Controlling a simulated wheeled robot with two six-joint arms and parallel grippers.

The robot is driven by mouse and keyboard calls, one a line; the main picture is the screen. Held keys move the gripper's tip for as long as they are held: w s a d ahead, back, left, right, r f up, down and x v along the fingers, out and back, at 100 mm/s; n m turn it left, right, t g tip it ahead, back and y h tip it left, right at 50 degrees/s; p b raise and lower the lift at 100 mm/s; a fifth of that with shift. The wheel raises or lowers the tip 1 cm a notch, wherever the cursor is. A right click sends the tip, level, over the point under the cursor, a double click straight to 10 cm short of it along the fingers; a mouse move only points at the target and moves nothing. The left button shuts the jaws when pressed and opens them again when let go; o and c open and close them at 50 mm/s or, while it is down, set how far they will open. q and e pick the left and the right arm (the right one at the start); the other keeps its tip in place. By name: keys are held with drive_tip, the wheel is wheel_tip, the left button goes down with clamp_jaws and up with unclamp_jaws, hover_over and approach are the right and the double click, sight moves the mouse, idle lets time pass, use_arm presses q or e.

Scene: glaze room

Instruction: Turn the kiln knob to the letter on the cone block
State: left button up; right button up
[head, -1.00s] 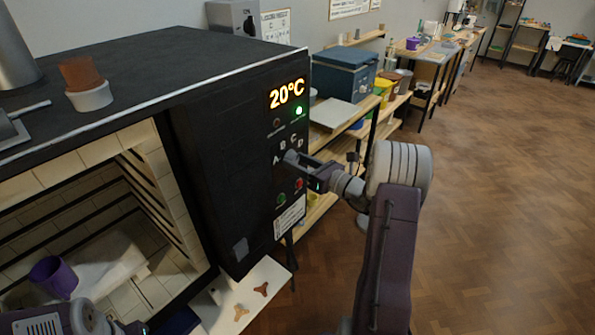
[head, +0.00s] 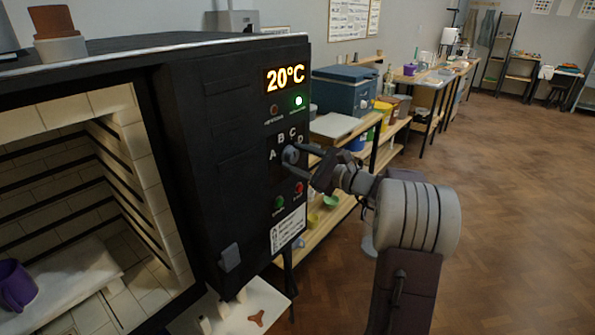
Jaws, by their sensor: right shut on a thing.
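The kiln knob (head: 290,156) is a small grey dial on the kiln's black front panel. I cannot make out a cone block with a letter. My left gripper is out of view.
The black kiln (head: 215,150) is open at left, with a purple mug (head: 15,286) inside. Its display (head: 285,78) reads 20°C and a green lamp (head: 297,100) glows. A terracotta piece (head: 52,20) stands on top. Shelving (head: 345,205) stands behind my right arm; floor at right is clear.

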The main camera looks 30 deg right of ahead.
drive_tip(key=shift+n+b, duration=0.6)
drive_tip(key=shift+b, duration=0.15)
drive_tip(key=o, duration=1.2)
drive_tip(key=v, duration=0.9)
